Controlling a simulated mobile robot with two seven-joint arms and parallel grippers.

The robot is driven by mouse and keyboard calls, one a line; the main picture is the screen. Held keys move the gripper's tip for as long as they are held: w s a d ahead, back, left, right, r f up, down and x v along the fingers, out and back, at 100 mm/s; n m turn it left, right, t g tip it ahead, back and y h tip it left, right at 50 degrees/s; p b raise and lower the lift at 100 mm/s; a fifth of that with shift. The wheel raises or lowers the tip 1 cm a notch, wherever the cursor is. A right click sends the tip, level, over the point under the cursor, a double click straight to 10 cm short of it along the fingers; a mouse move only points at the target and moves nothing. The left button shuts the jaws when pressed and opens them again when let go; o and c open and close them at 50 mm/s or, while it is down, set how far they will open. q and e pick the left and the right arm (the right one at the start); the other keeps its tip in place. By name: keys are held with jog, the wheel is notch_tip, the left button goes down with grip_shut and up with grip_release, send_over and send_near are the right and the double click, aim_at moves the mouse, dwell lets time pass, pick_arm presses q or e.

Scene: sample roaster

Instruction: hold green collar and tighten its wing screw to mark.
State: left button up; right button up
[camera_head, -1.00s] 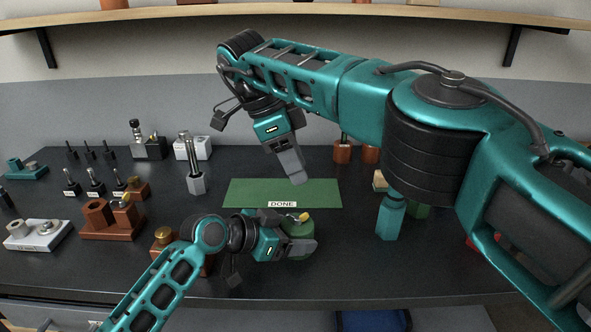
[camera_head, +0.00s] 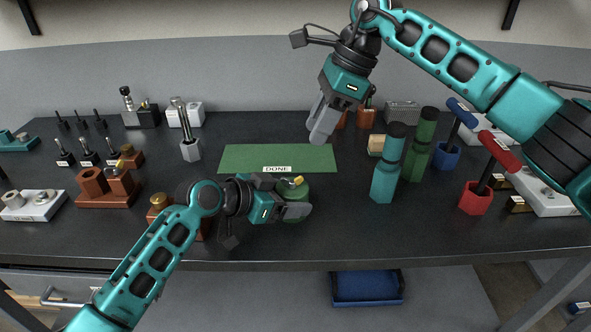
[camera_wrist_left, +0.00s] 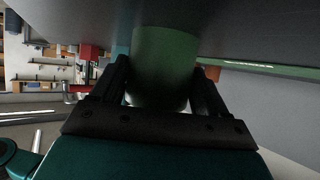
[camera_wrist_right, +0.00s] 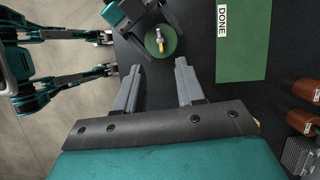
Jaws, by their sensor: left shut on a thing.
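The green collar (camera_head: 297,190) stands on the dark bench, just in front of the green DONE mat (camera_head: 250,158). My left gripper (camera_head: 298,206) is shut on it, and in the left wrist view the round green body (camera_wrist_left: 163,65) sits between the fingers. The wing screw (camera_wrist_right: 160,42), yellow and metal, shows on top of the collar in the right wrist view. Its angle against any mark is too small to read.
Teal (camera_head: 385,178) and green (camera_head: 418,150) bottles stand right of the mat. Red (camera_head: 475,198) and blue (camera_head: 446,155) holders with handled tools stand farther right. Brown blocks (camera_head: 107,190) and several small tools stand left. The bench front right of the collar is clear.

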aim_at(293, 176)
jog(key=x, duration=1.1)
jog(key=shift+c, duration=0.2)
grip_shut()
